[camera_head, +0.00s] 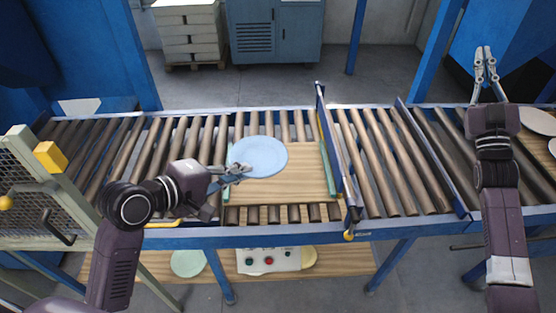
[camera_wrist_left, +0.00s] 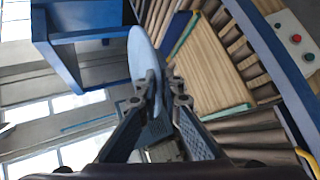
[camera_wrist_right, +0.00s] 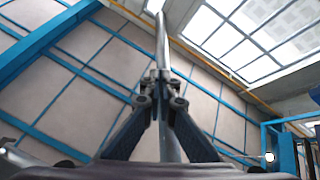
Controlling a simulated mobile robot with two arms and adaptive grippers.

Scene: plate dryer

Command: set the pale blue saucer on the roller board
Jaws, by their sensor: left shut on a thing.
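The pale blue saucer (camera_head: 262,155) is over the back left part of the wooden roller board (camera_head: 290,187), which has green side edges and lies on the rollers. My left gripper (camera_head: 234,172) is shut on the saucer's left rim. In the left wrist view the saucer (camera_wrist_left: 141,55) shows nearly edge-on between the fingertips (camera_wrist_left: 157,92), with the board (camera_wrist_left: 215,62) to its right. I cannot tell whether the saucer touches the board. My right gripper (camera_head: 484,58) is raised at the far right, its fingers close together and nothing visibly held.
A blue divider (camera_head: 338,150) stands just right of the board. A pale dish (camera_head: 537,120) lies at the far right. A green plate (camera_head: 187,263) and a button box (camera_head: 268,260) are on the lower shelf. A mesh guard (camera_head: 35,185) stands left. Rollers left of the board are clear.

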